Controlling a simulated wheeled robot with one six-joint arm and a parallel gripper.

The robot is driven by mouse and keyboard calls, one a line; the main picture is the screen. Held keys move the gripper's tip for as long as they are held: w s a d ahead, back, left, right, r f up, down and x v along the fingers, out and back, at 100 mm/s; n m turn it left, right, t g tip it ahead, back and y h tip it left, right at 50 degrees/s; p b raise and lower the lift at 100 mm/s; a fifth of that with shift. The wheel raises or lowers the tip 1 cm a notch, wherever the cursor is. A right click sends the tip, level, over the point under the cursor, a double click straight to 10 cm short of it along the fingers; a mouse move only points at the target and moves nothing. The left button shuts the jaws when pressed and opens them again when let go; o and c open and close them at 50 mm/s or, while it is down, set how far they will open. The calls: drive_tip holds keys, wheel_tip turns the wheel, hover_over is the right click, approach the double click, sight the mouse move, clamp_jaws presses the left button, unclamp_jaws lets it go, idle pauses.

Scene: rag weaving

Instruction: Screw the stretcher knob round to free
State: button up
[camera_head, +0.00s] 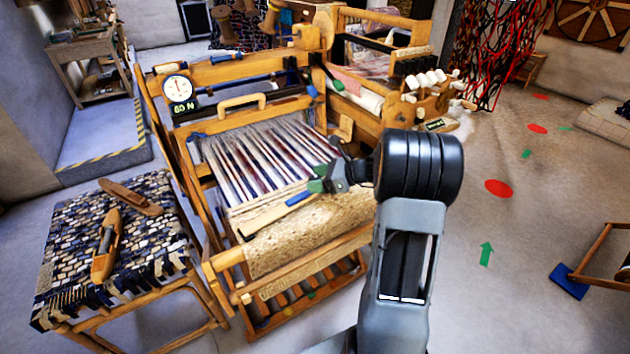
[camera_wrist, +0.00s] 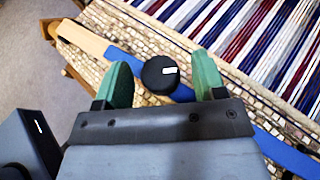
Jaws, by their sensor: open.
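The stretcher is a bar, part pale wood and part blue, lying across the woven cloth at the loom's front; it shows in the head view (camera_head: 265,217) and the wrist view (camera_wrist: 82,37). Its knob (camera_wrist: 160,75) is round and black with a small white mark, seen from above in the wrist view. My gripper (camera_wrist: 163,82) is open, with one green fingertip on each side of the knob and a small gap showing at both sides. In the head view my gripper (camera_head: 326,181) is over the stretcher's blue end, and the knob cannot be made out there.
The wooden loom (camera_head: 225,75) fills the middle, with striped warp (camera_head: 265,155) behind the stretcher and a cloth roll (camera_head: 310,235) in front. A dial reading 80 N (camera_head: 179,93) sits on its frame. A woven-topped bench (camera_head: 150,240) stands at left. Open floor lies at right.

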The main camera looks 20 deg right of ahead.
drive_tip(key=shift+w+a+f, duration=0.15)
drive_tip(key=shift+w+a, duration=0.1)
drive_tip(key=shift+a, duration=0.1)
drive_tip(key=shift+c, duration=0.4)
drive_tip(key=c, duration=0.8)
drive_tip(key=shift+c, duration=0.2)
